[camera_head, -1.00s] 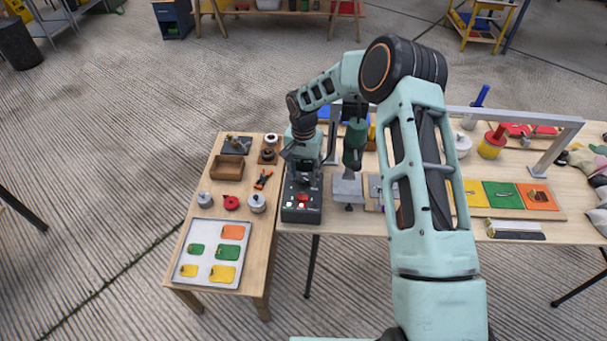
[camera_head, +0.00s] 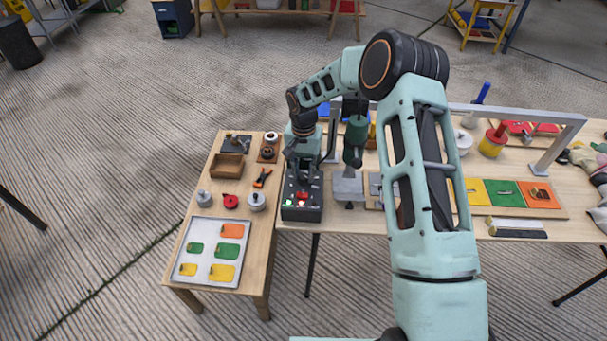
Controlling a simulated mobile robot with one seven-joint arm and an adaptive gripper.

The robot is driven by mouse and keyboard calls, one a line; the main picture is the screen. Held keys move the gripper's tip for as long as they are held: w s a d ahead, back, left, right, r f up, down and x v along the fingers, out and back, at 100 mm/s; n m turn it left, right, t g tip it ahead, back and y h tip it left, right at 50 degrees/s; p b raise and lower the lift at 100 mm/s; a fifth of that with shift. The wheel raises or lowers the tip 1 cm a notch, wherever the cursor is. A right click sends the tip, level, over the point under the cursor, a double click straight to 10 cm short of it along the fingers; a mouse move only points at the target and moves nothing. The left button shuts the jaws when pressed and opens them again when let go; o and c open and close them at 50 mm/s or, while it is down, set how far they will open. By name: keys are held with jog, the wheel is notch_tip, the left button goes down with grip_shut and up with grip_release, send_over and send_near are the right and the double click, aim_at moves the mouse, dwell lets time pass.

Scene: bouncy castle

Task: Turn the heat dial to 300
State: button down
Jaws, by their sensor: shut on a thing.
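A dark control box (camera_head: 303,212) stands at the front left corner of the long table. Its top carries a lit green light and a red lit part (camera_head: 303,198). My gripper (camera_head: 302,180) points down over the back part of the box and is shut on a knob there, which I take to be the heat dial. The jaws and my wrist hide the dial, and its setting cannot be read. A green hot-air tool (camera_head: 354,140) hangs nose down just right of my wrist, over a grey block (camera_head: 347,188).
A smaller table (camera_head: 190,252) on the left holds a tray (camera_head: 203,279) of coloured patches, weights, pliers and a wooden box (camera_head: 228,167). A grey metal frame (camera_head: 557,150) spans the long table. Coloured panels (camera_head: 505,194) lie right of my arm.

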jog(key=n+b, duration=0.3)
jog(key=n, duration=0.2)
jog(key=shift+f, duration=0.1)
jog(key=n+b, duration=0.2)
jog(key=n, duration=1)
jog(key=shift+b, duration=0.35)
jog(key=n, duration=0.5)
jog(key=shift+n, duration=0.3)
jog(key=c, duration=1.6)
grip_release()
